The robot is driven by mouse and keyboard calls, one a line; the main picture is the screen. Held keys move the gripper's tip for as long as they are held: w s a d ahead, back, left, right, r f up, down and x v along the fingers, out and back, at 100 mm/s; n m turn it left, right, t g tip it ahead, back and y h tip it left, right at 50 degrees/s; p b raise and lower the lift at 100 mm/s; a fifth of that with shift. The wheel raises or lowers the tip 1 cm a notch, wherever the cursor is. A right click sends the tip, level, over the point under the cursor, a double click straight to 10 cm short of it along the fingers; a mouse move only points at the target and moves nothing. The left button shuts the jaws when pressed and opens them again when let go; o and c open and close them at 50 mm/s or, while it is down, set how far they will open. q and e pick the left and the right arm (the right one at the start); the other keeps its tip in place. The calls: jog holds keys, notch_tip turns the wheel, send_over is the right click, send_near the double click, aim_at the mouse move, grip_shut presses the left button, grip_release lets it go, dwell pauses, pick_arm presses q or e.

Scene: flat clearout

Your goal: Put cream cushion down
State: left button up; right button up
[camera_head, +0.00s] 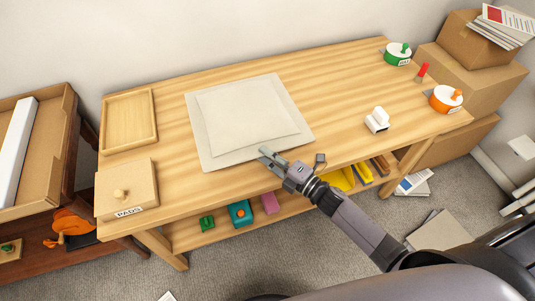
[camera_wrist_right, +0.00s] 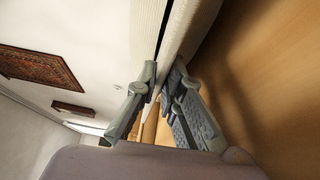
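The cream cushion (camera_head: 248,112) lies flat as a pale square on the wooden table, with a wider, slightly greyer flat square (camera_head: 200,148) showing around it. I cannot tell whether that outer square is a separate mat or the cushion's border. My right gripper (camera_head: 265,156) is at the near edge of the outer square. In the right wrist view, the two fingertips (camera_wrist_right: 164,74) are close together, at pale layers (camera_wrist_right: 187,25) with a dark gap between them. Whether they pinch an edge is unclear. My left gripper is out of view.
The wooden table (camera_head: 345,83) has free room right of the cushion, up to a white object (camera_head: 377,120). A wooden tray (camera_head: 129,120) and a box labelled PADS (camera_head: 126,188) stand at left. Green (camera_head: 397,54) and orange (camera_head: 446,98) round containers stand at right.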

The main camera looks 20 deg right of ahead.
jog(key=o, duration=0.4)
jog(key=shift+o, duration=0.2)
jog(key=shift+s+r, duration=0.1)
jog(key=shift+r, duration=0.1)
jog(key=b+v, duration=0.1)
jog(key=v, duration=1.1)
